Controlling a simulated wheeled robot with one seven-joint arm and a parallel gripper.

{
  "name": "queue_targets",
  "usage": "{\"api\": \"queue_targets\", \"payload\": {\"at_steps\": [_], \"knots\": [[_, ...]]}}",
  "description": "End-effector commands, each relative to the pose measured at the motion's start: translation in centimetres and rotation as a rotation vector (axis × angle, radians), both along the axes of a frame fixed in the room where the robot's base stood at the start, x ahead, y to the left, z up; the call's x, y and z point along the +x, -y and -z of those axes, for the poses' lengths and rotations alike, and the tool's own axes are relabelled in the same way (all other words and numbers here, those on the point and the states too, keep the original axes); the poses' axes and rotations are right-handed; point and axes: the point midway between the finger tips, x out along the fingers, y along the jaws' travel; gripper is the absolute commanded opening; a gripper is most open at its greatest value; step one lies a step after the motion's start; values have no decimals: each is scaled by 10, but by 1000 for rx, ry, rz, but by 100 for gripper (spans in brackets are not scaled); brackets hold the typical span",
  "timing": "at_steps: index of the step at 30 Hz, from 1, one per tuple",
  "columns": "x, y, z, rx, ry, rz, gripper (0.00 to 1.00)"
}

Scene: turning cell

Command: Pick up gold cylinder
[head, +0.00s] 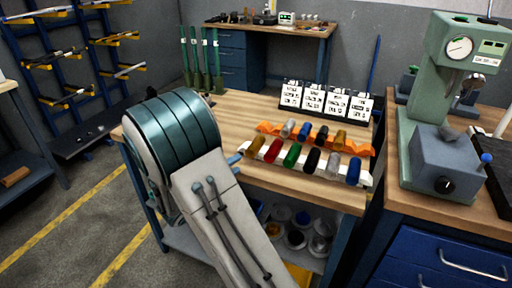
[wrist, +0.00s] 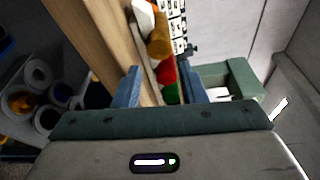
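In the head view a gold cylinder (head: 256,146) lies at the left end of the front row in a white rack (head: 362,180), beside a red one (head: 272,151). A second gold cylinder (head: 340,140) lies at the right end of the back row in an orange rack (head: 265,127). In the wrist view a gold cylinder (wrist: 158,46) shows above the red and green ones, beyond my gripper's fingertips. My gripper (wrist: 161,86) is open, with its two blue fingers apart and nothing visibly held. In the head view my arm hides most of it.
Green (head: 292,156), black (head: 311,161), silver (head: 332,166) and blue (head: 353,171) cylinders share the front row. White label cards (head: 313,97) stand behind the racks. A green press (head: 432,120) stands on the right bench. Green posts (head: 194,62) rise at the table's back left.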

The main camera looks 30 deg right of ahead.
Motion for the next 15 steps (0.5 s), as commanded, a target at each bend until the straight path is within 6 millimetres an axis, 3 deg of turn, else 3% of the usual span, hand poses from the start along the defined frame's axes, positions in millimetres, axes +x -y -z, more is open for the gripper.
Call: {"api": "queue_targets", "payload": {"at_steps": [15], "knots": [[24, 52, 2, 0, 1, 2, 38]]}}
